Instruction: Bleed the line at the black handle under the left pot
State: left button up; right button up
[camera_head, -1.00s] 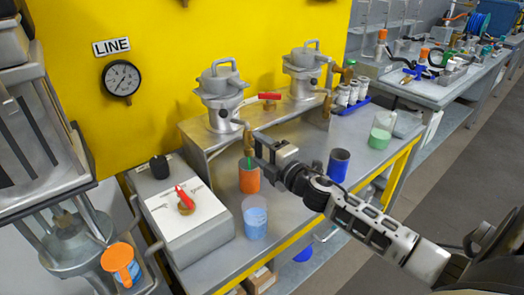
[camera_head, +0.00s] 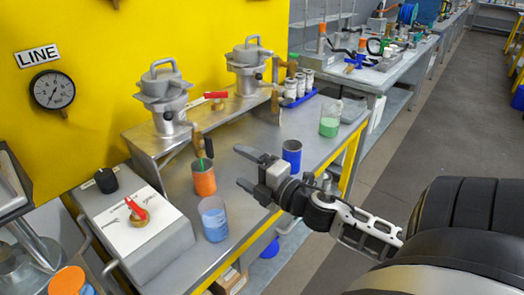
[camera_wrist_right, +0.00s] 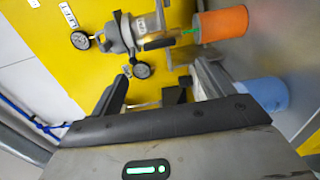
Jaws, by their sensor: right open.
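The left pot (camera_head: 163,98) is a grey lidded vessel on a metal stand; it also shows in the wrist view (camera_wrist_right: 118,35). Below and right of it, a brass outlet (camera_head: 197,142) has a dark handle (camera_head: 208,147) beside it; the handle shows blurred in the wrist view (camera_wrist_right: 163,43). A thin green strand hangs from the outlet into the orange cup (camera_head: 204,181). My right gripper (camera_head: 239,166) is open and empty, to the right of the handle and cup and apart from both. My left gripper is out of view.
A blue-tinted beaker (camera_head: 214,220) stands in front of the orange cup. A dark blue cup (camera_head: 291,156) stands behind my gripper. A box with a red handle (camera_head: 137,210) sits at left. The LINE gauge (camera_head: 52,90) hangs on the yellow wall. The right pot (camera_head: 249,65) stands further back.

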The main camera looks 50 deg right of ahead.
jog(key=s, duration=0.5)
jog(key=shift+d, duration=0.2)
jog(key=shift+f, duration=0.1)
jog(key=s+a+f+m+g+h, duration=0.1)
jog(key=s+a+f+m+g, duration=0.1)
jog(key=a+f+m, duration=0.4)
jog(key=s+a+f+m+g, duration=0.1)
jog(key=a+f+m+g, duration=0.1)
jog(key=f+m, duration=0.4)
jog(key=s+a+f+m+g+y, duration=0.1)
jog(key=s+a+f+m+g, duration=0.1)
jog(key=a+f, duration=0.2)
jog(key=s+a+f+m+g+y, duration=0.1)
jog(key=s+a+f+m, duration=0.1)
jog(key=a, duration=0.7)
notch_tip(320, 180, down, 2)
jog(key=shift+s+f+m+g, duration=0.3)
jog(key=shift+s+g, duration=0.1)
jog(key=shift+s, duration=0.2)
